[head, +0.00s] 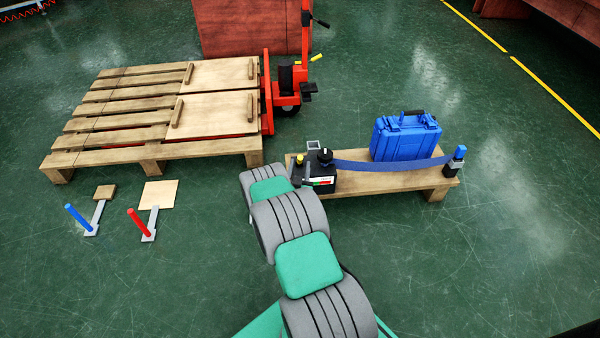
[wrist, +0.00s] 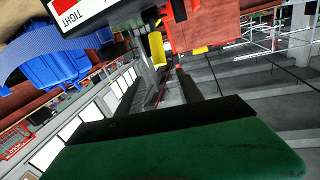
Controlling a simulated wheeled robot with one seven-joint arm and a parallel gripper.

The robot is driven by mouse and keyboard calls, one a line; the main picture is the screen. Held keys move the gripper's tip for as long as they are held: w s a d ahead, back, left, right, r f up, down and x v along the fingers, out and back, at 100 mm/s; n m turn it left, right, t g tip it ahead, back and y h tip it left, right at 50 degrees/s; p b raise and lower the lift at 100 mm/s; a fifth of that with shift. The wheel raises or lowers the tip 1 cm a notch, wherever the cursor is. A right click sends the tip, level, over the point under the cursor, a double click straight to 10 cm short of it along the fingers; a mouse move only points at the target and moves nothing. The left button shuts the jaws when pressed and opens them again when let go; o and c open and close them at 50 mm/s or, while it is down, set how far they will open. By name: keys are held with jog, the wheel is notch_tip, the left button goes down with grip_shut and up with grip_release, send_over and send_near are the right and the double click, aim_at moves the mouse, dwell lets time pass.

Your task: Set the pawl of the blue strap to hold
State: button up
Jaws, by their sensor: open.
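The blue strap (head: 390,165) runs across a low wooden bench, from a black ratchet box (head: 322,184) to a post with a blue top (head: 458,159). The box has a black knob (head: 325,156) and a label with red and green marks. Beside the knob stands a small yellow-tipped part (head: 299,158), likely the pawl; its setting cannot be told. My gripper (head: 301,173) is open at the box's left end, close around or beside that part, mostly hidden by my arm. The wrist view shows the label (wrist: 80,14) reading TIGHT, the strap (wrist: 50,48) and a yellow piece (wrist: 157,48).
A blue case (head: 405,138) stands on the bench (head: 400,182) by the strap. A pallet (head: 110,147) and a red pallet jack (head: 287,90) are behind left. A blue lever (head: 78,217) and a red lever (head: 138,222) stand at left. Floor at right is clear.

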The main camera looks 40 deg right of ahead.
aim_at(300, 161)
jog(key=f, duration=0.2)
jog(key=shift+s+a+f+n+t+y, duration=0.1)
jog(key=shift+a+f+n+t+y, duration=0.2)
jog(key=shift+f+t, duration=0.1)
jog(key=b+x, duration=0.2)
jog(key=x, duration=0.5)
jog(key=shift+d+r, duration=0.1)
jog(key=shift+c, duration=0.2)
grip_shut()
dwell(0.5)
